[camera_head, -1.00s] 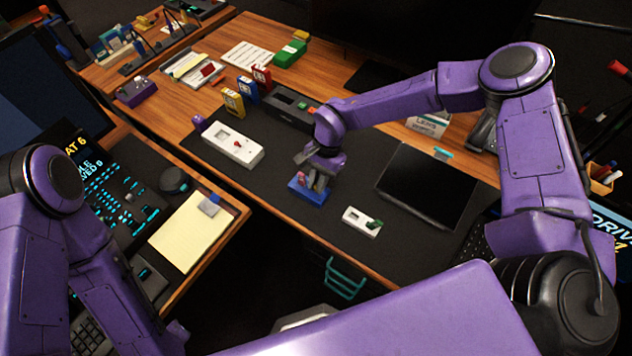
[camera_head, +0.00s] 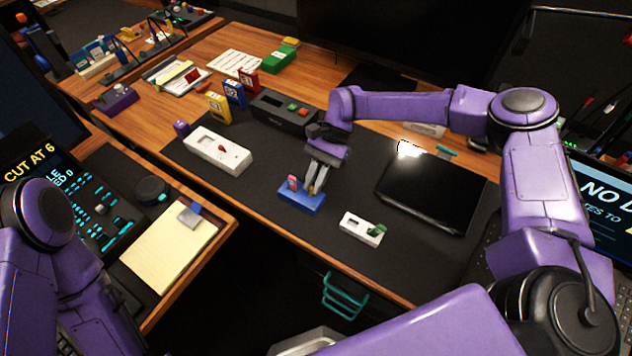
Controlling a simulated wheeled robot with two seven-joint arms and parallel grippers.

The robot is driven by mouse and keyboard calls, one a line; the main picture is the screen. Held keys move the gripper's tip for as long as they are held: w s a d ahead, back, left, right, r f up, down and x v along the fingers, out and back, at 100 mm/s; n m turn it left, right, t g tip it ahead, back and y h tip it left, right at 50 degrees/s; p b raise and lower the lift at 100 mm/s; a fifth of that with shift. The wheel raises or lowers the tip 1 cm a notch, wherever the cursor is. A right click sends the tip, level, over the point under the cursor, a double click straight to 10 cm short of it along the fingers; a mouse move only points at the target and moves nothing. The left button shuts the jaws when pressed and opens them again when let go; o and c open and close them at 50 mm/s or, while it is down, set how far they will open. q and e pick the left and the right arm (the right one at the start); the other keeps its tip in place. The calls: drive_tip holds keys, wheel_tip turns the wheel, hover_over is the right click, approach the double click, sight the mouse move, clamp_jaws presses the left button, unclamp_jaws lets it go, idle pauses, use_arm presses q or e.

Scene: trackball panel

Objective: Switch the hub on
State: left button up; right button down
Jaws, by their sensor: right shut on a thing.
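A small blue box (camera_head: 301,197) with a pink toggle (camera_head: 292,184) sits on the dark desk mat. My right gripper (camera_head: 317,189) points down at the right part of this box, its fingers close together and just right of the toggle. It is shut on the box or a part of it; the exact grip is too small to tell. A white box with a red lever (camera_head: 218,152) lies to the left. A small white box with a green switch (camera_head: 362,229) lies to the right. I cannot tell which is called the hub. My left gripper is out of view.
A black tablet (camera_head: 432,192) lies right of the boxes. A dark grey box with green and red buttons (camera_head: 285,110) stands behind, beside several coloured small boxes (camera_head: 233,94). The mat (camera_head: 270,205) is clear around the blue box's front.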

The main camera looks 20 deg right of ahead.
drive_tip(key=shift+f, duration=0.1)
drive_tip(key=c, duration=1.1)
unclamp_jaws()
drive_tip(key=b+v, duration=0.2)
drive_tip(key=v, duration=0.8)
drive_tip(key=shift+b, duration=0.3)
drive_tip(key=shift+w+d, duration=0.15)
